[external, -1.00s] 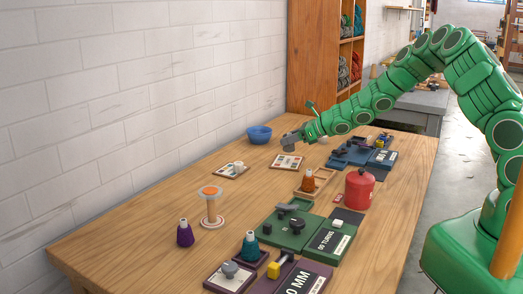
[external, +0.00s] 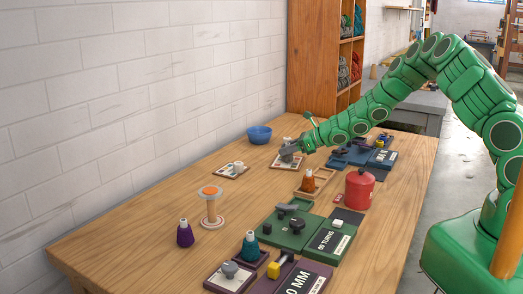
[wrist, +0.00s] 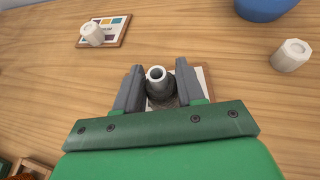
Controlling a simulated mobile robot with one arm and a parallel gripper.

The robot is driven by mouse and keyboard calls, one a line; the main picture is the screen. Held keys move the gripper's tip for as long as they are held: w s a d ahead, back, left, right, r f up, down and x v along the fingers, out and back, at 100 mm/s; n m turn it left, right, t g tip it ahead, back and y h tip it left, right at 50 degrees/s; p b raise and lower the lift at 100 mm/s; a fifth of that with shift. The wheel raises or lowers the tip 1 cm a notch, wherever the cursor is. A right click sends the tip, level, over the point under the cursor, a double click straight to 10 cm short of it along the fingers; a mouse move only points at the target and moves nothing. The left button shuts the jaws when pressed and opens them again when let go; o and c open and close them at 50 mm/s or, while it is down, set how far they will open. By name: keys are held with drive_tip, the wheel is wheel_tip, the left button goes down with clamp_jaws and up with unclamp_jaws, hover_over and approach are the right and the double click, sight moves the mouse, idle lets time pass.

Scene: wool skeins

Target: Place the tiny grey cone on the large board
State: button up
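The grey cone (wrist: 156,85) with a pale hollow tip stands between the two fingers of my gripper (wrist: 158,88) in the wrist view. Both fingers appear to touch its sides. A board with a white card and wooden rim (wrist: 206,84) lies under it, mostly hidden by the gripper. In the external view my gripper (external: 289,149) is low over this board (external: 280,163) at the far part of the table. Whether the cone's base touches the board cannot be told.
A blue bowl (external: 259,134) stands behind. A white piece (wrist: 291,55) stands to the right in the wrist view. An orange cone (external: 308,181) and red canister (external: 359,189) are nearer.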

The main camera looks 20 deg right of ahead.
drive_tip(key=o, duration=0.4)
drive_tip(key=shift+r, duration=0.15)
drive_tip(key=v, duration=1.2)
